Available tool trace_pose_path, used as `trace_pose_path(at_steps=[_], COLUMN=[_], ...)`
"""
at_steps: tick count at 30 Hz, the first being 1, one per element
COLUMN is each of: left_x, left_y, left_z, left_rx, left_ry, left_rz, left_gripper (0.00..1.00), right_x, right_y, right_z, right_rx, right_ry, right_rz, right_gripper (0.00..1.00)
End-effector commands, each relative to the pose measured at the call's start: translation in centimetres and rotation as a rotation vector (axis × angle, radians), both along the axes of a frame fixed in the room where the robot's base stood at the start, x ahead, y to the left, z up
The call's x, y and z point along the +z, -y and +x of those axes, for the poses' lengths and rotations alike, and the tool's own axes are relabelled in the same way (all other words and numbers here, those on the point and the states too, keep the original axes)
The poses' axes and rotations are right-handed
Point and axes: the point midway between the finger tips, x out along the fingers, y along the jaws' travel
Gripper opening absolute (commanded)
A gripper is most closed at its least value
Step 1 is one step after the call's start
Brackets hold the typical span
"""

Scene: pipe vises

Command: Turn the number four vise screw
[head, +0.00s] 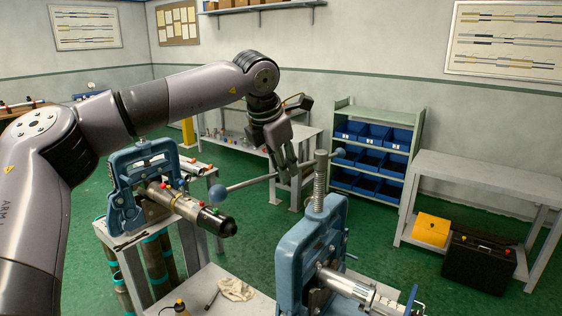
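A blue pipe vise (290,262) stands in the near middle, with an upright threaded screw (320,187) rising from its top. A long grey handle bar (240,185) with ball ends runs across the screw's top, its left end lower in the picture. My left gripper (288,171) points down at the bar, just left of the screw. Its fingers overlap the bar in the picture; whether they are closed on it I cannot tell. A second blue vise (122,203) stands at the left, partly behind my arm. I see no number on either vise. My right gripper is not in view.
The near vise holds a shiny pipe (348,287); the left one holds a dark-ended pipe (213,220). A white rag (236,289) lies on a low surface between them. A shelf with blue bins (372,160) and a grey bench (480,172) stand behind.

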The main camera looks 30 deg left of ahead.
Motion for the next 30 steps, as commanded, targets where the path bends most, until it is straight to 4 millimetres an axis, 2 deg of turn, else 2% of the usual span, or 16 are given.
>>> trace_pose_path(at_steps=[7,21,30], left_x=[-0.06,-0.02,0.02], left_y=[-0.01,-0.01,-0.02], left_z=[0.01,0.01,0.02], left_rx=[0.0,0.0,0.0], left_ry=[0.0,0.0,0.0], left_rz=[0.0,0.0,0.001], left_gripper=[0.3,0.0,0.0], right_x=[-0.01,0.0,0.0], right_y=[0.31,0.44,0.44], right_z=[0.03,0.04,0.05], right_rx=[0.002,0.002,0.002], right_ry=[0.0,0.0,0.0], right_rz=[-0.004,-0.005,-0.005], right_gripper=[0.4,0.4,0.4])
